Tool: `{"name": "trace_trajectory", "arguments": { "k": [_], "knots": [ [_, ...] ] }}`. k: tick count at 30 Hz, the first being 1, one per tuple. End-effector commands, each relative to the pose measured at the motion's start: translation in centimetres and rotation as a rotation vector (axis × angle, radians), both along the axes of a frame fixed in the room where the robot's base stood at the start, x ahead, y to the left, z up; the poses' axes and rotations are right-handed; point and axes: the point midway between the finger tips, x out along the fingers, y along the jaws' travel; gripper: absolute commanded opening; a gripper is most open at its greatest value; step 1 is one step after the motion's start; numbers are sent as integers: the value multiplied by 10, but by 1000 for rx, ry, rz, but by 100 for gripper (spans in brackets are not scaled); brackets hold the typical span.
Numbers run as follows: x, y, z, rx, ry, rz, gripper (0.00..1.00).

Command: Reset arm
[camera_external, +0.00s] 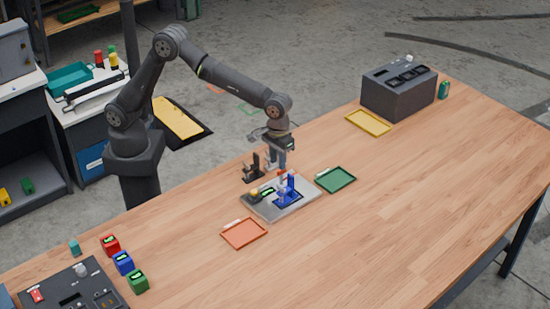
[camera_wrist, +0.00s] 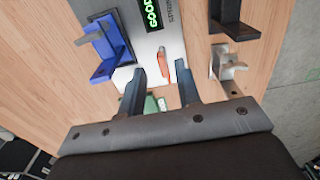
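My gripper (camera_external: 276,162) hangs fingers down just above the back edge of a grey plate (camera_external: 262,212). In the wrist view my gripper (camera_wrist: 160,70) has its two dark fingers apart, with a clear gap between them. A small orange piece (camera_wrist: 165,62) shows beyond that gap on the pale plate. A greenish thing (camera_wrist: 152,104) shows farther back between the fingers, partly hidden. Nothing is seen clamped. A blue bracket (camera_wrist: 113,42) stands on the plate; it also shows in the external view (camera_external: 287,190). A green-lit display (camera_wrist: 152,14) reads "GOOD".
A black bracket (camera_wrist: 232,18) and a silver bracket (camera_wrist: 228,66) stand beside the plate. Orange (camera_external: 243,234), green (camera_external: 335,180) and yellow (camera_external: 368,122) trays lie on the table. A dark box (camera_external: 398,92) stands at the back right. Red, blue and green cubes (camera_external: 123,262) sit front left. The right side is clear.

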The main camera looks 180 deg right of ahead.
Motion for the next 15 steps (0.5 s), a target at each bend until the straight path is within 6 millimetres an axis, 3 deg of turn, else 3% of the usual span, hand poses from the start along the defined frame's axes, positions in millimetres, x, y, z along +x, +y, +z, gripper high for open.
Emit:
{"name": "trace_trajectory", "arguments": {
  "k": [6,15],
  "knots": [
    [0,-1,-44,-2,1,-6,31],
    [-3,-3,-40,0,0,-257,31]
  ]
}}
